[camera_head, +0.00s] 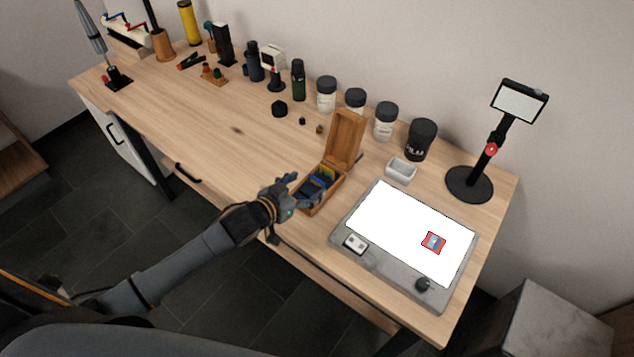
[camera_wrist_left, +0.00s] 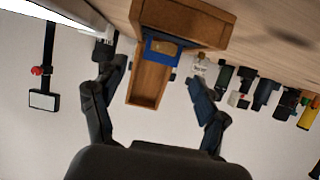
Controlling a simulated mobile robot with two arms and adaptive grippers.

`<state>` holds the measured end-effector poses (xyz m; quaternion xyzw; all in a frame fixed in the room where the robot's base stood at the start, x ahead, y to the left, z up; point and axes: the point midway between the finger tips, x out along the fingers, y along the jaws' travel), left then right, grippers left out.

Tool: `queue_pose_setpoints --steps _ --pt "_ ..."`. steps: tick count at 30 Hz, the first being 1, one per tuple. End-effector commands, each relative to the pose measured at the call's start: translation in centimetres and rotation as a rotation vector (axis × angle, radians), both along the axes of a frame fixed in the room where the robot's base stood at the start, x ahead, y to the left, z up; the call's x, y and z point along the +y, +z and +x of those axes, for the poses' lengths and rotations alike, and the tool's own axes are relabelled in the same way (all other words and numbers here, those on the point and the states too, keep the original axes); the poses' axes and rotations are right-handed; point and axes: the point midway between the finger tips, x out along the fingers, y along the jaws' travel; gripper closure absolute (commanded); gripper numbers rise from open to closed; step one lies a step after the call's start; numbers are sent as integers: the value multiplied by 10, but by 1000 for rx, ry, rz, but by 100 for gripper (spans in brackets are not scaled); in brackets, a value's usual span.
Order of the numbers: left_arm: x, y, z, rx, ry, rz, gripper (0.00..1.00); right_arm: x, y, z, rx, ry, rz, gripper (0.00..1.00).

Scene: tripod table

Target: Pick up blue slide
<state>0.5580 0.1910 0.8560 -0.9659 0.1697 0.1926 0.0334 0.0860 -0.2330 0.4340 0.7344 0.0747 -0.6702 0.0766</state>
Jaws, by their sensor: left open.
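An open wooden box (camera_head: 334,190) with its lid raised (camera_head: 346,138) stands near the table's front edge. It holds a blue slide (camera_head: 312,189), with a yellow-green item (camera_head: 327,172) behind it. In the left wrist view the blue slide (camera_wrist_left: 163,48) shows at the box opening, between my spread fingers and beyond them. My left gripper (camera_head: 291,205) is open and empty, just left of the box. It also shows in the left wrist view (camera_wrist_left: 155,100) with its fingers wide apart. It partly hides the box's left end in the head view. My right gripper is not seen.
Right of the box lies a light panel (camera_head: 390,215) with a red slide (camera_head: 433,242) on it. A small white tray (camera_head: 401,171), several jars (camera_head: 384,121) and a stand lamp (camera_head: 470,184) are behind. The table's left middle (camera_head: 190,120) is clear.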

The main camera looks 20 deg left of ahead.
Motion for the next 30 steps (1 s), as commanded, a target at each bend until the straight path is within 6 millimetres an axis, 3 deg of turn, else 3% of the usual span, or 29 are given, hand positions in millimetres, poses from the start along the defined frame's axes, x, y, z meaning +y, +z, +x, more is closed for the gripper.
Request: queue_pose_setpoints --steps 5,15,25,30 --pt "-4 -3 9 -1 -1 -1 26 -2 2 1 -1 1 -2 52" --pt "-16 -19 45 -1 0 1 26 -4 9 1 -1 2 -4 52" --pt "-17 -22 50 0 -1 1 26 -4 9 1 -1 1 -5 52" --pt "-17 -22 50 0 -1 1 56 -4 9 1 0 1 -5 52"
